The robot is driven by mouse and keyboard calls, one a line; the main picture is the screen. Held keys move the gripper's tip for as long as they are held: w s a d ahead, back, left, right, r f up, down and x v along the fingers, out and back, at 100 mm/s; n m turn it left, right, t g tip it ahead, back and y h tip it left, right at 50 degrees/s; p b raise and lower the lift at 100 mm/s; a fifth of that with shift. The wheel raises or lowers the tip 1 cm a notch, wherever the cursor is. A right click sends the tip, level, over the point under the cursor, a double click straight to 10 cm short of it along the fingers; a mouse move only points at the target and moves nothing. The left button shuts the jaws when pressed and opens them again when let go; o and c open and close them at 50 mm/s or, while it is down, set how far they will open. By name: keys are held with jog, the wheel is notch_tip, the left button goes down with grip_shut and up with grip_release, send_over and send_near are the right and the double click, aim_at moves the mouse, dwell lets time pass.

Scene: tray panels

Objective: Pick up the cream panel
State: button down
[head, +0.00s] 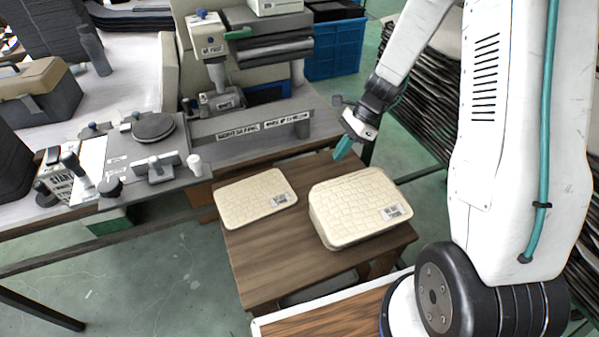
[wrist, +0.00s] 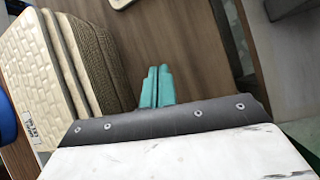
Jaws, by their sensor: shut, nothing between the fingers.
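A flat cream panel (head: 255,197) with a woven-looking surface and a small label lies alone on the left part of the small wooden table. A thicker stack of cream panels (head: 355,205), also labelled, sits to its right; the wrist view shows its layered side (wrist: 60,65), with cream and darker brownish layers. My gripper (head: 342,150), with teal fingers, is just beyond the far edge of the stack, apart from the lone panel. The fingers (wrist: 156,87) are closed together with nothing between them. A corner of the lone panel (wrist: 121,3) shows at the top of the wrist view.
The wooden table (head: 262,262) has bare room between and around the panels. A grey machine bench (head: 250,130) with a raised edge stands close behind it. A blue crate (head: 335,48) and racks of dark sheets (head: 428,100) stand further back.

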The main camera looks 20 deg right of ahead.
aim_at(276, 189)
jog(key=shift+w+a+r+n+y, duration=0.25)
jog(key=shift+w+r+n+y, duration=0.2)
jog(key=shift+n+y, duration=0.15)
jog(key=shift+w+a+r+n+y, duration=0.2)
jog(key=shift+w+r+n+y, duration=0.25)
jog(key=shift+n+y, duration=0.15)
jog(key=shift+n, duration=0.3)
jog(key=x, duration=1)
jog(key=shift+s+a+r, duration=0.1)
jog(key=shift+s+a, duration=0.15)
jog(key=shift+s+a+r, duration=0.1)
jog(key=shift+s+a, duration=0.1)
jog(key=shift+a, duration=1.7)
jog(key=a, duration=0.2)
jog(key=s+a, duration=0.1)
jog(key=a, duration=0.2)
jog(key=shift+d, duration=0.15)
